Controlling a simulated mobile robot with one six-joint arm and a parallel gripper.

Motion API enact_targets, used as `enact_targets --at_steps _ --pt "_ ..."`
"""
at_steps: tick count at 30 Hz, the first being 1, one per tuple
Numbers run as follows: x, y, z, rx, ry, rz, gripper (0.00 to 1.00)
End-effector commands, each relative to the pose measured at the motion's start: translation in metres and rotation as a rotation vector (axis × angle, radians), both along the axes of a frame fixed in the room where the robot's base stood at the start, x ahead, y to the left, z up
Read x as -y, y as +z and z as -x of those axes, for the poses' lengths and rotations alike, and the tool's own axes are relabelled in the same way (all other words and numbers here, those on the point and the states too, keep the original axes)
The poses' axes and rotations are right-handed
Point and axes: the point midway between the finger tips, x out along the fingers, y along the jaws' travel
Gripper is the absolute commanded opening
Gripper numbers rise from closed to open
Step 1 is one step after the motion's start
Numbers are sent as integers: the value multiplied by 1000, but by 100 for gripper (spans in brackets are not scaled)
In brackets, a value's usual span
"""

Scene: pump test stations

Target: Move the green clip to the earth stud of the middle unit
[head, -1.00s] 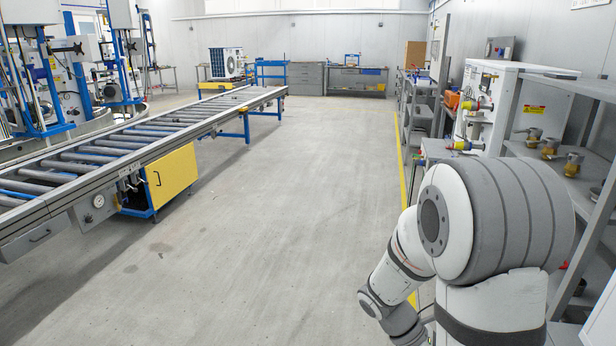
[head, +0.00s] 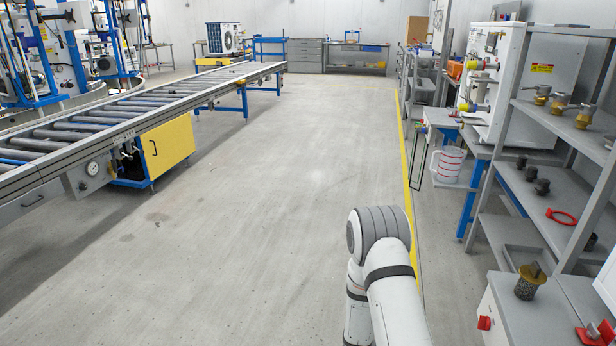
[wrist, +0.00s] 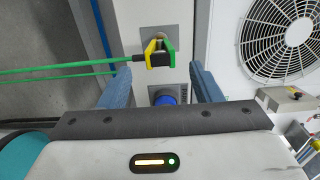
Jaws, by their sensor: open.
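The green clip (wrist: 160,52), with green and yellow jaws and a dark middle, shows in the wrist view. It sits at a small metal stud on a grey plate (wrist: 147,29), and a green cable (wrist: 60,70) runs off left from it. My gripper (wrist: 157,70) is open, its two blue fingers pointing toward the clip and lying left and right of it. The clip is at or just beyond the fingertips, and I see no contact. In the head view the gripper and clip do not show. I cannot tell which unit this stud belongs to.
In the wrist view, a blue round part (wrist: 165,97) lies between the fingers, and a white unit with a fan grille (wrist: 287,35) is at right. In the head view, a grey shelf (head: 545,185) stands right and a roller conveyor (head: 110,110) left, with clear floor between.

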Motion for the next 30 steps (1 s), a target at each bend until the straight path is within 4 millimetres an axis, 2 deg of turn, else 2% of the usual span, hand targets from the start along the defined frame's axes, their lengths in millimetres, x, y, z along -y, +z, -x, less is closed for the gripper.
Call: enact_targets --at_steps 8,21,30 --pt "7 0 2 1 -2 -1 58" --pt "64 3 16 2 -4 0 58" --pt "85 1 21 3 0 -1 58"
